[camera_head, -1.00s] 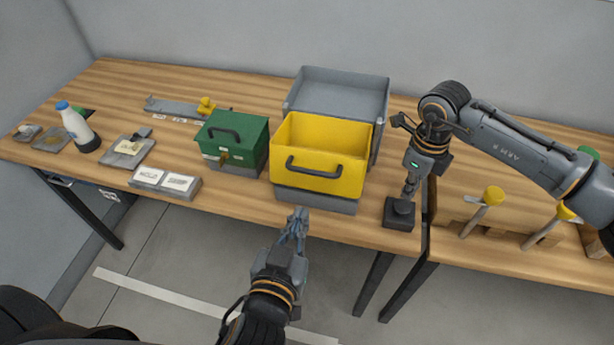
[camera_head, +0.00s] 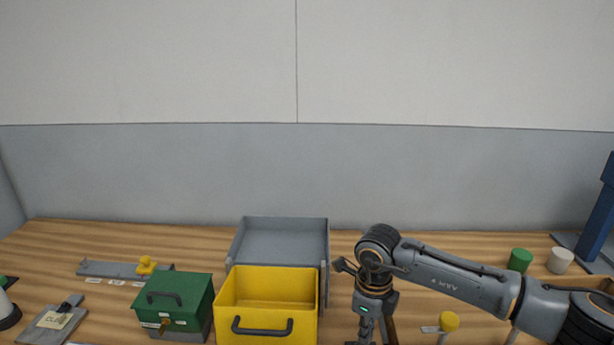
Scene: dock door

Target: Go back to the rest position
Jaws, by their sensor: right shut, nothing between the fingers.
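My right arm reaches in from the right. Its gripper (camera_head: 367,328) points down over the bench, right of the yellow bin, and is shut with nothing in it. Its fingertips are at the bottom edge of the picture and partly cut off. My left gripper is not in view.
The yellow bin (camera_head: 238,318) stands in front of a grey tray (camera_head: 285,226). A green box (camera_head: 198,290) is left of it. A green cylinder (camera_head: 520,260), a white cup (camera_head: 560,261) and a blue post (camera_head: 597,223) are at the right. The bench's front edge is out of view.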

